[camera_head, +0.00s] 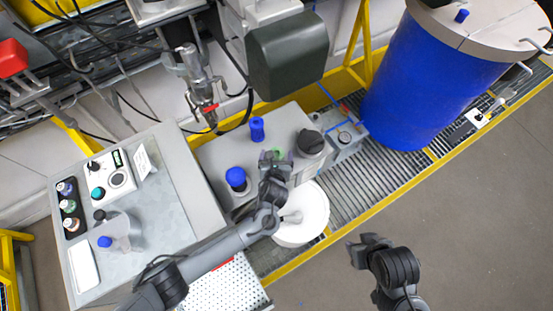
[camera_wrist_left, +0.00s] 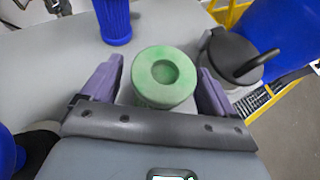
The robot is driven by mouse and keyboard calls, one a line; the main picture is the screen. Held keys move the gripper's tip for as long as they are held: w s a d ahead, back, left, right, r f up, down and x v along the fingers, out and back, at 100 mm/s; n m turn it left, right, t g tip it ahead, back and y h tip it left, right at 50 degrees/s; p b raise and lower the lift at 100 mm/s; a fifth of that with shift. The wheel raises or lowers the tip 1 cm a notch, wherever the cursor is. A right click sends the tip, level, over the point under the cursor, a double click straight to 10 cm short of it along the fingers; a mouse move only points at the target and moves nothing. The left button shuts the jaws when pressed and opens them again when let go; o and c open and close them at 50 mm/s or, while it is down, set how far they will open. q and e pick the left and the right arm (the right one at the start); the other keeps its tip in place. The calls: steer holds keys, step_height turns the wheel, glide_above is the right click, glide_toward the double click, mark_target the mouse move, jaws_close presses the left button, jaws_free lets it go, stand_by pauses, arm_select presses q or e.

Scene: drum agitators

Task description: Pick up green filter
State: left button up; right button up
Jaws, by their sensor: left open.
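The green filter (camera_wrist_left: 164,77) is a short round piece with a hollow in its top, standing on the grey bench top. My left gripper (camera_wrist_left: 158,88) is open, with one purple finger on each side of the filter. I see gaps between the fingers and the filter. In the head view the filter (camera_head: 278,153) shows only as a small green patch beyond the left gripper (camera_head: 276,162), which hides most of it. My right gripper (camera_head: 368,245) is in the head view above the floor, away from the bench; its jaw state is unclear.
A blue ribbed filter (camera_wrist_left: 112,20) stands close behind the green one. A black lid with a handle (camera_wrist_left: 236,58) is close on the right. Another blue-topped item (camera_head: 236,178) stands left of the gripper. A white bucket (camera_head: 303,222) and a large blue drum (camera_head: 425,85) are nearby.

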arm_select(q)
steer(key=c, duration=1.1)
steer(key=shift+o, duration=0.2)
